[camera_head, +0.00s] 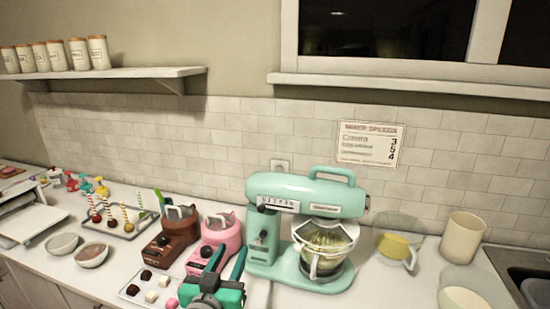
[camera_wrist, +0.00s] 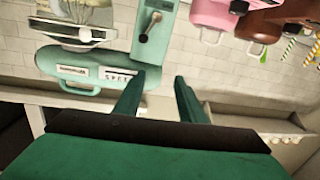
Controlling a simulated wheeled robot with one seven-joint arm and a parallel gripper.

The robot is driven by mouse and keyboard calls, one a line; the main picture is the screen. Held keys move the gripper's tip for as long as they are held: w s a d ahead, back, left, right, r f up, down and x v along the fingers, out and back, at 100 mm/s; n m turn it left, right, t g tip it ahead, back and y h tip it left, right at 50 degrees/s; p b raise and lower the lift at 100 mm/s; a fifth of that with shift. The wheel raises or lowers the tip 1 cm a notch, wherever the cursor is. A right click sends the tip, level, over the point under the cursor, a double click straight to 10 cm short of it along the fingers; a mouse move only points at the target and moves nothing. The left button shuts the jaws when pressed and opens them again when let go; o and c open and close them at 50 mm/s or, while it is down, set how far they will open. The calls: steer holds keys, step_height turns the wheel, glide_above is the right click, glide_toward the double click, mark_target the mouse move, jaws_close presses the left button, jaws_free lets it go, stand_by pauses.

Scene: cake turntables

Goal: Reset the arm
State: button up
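My gripper (camera_head: 229,256) is in the lower middle of the head view, in front of the pink machine and left of the mint stand mixer. Its two dark green fingers stand apart with nothing between them. In the wrist view, my gripper (camera_wrist: 160,80) also shows both fingers spread and empty. That view looks upside down, with the mint mixer (camera_wrist: 92,72) at upper left and the pink machine (camera_wrist: 212,14) at the top. The rest of my arm is mostly out of view.
The mint stand mixer (camera_head: 300,194) holds a glass bowl. The pink machine (camera_head: 222,234) and brown machine (camera_head: 172,233) stand to its left. A tray of cake pops (camera_head: 120,228) and bowls (camera_head: 92,254) are farther left. A glass jug (camera_head: 398,242) and beige canister (camera_head: 462,238) stand right.

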steer(key=s+a+f+n+g+y, duration=0.2)
steer(key=s+a+f+y, duration=0.25)
steer(key=s+f, duration=0.65)
steer(key=s+a+f+n+g+y, duration=0.25)
steer(key=s+a+f, duration=0.35)
steer(key=f, duration=0.9)
steer(key=s+d+f+m+t+h, duration=0.15)
steer(key=s+d+f, duration=0.25)
steer(key=s+d, duration=0.9)
steer(key=s+d+r+m+t+h, duration=0.1)
steer(key=s+d+r+m+h, duration=0.1)
steer(key=s+d, duration=0.7)
steer(key=s+r+h, duration=0.1)
steer(key=s, duration=0.2)
steer(key=shift+s+d+r, duration=0.15)
steer(key=shift+s+d, duration=0.1)
steer(key=shift+s, duration=0.15)
